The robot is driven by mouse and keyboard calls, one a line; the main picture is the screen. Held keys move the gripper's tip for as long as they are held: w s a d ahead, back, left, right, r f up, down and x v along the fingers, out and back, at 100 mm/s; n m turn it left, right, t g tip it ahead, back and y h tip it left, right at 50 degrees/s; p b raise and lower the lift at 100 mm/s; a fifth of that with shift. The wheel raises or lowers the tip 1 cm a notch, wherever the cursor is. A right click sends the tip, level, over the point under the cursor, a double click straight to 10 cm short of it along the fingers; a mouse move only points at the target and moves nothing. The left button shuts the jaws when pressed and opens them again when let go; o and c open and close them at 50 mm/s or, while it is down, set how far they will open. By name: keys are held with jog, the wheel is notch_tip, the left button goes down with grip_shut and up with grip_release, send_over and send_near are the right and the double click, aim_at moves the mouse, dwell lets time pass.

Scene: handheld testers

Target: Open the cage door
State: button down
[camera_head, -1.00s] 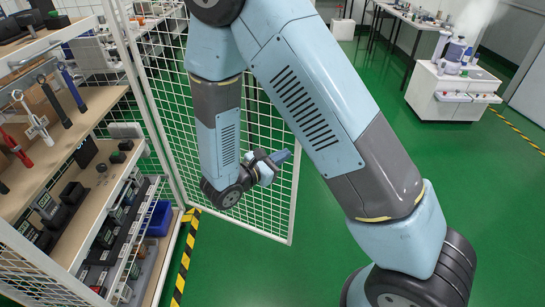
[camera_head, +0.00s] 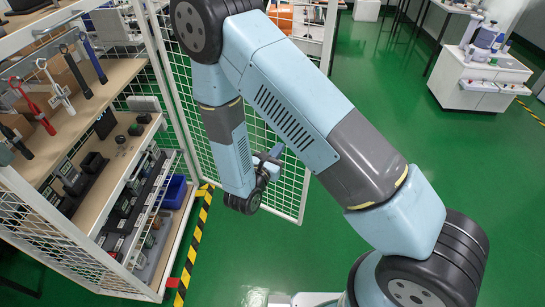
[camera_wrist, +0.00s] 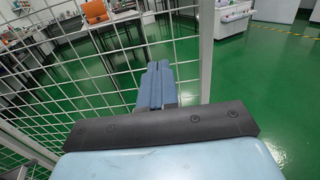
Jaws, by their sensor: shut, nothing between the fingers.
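The cage door (camera_head: 284,190) is a white wire-mesh panel in a white frame. It stands swung out at an angle from the cage's front, with the shelves exposed to its left. In the wrist view the door's mesh and its upright edge post (camera_wrist: 206,55) fill the space ahead of my gripper. My gripper (camera_head: 277,151) is beside the door, near its free edge. Its blue fingers (camera_wrist: 158,68) are together and empty, pointing toward the mesh just left of the edge post. I cannot tell whether they touch the door.
The cage (camera_head: 62,235) holds shelves with hanging tools, small dark devices and a blue bin (camera_head: 174,191). Yellow-black tape (camera_head: 192,248) marks the floor before it. A white cabinet (camera_head: 478,88) stands at the back right. Green floor is clear right of the door.

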jog(key=x, duration=0.8)
jog(key=shift+w, duration=0.1)
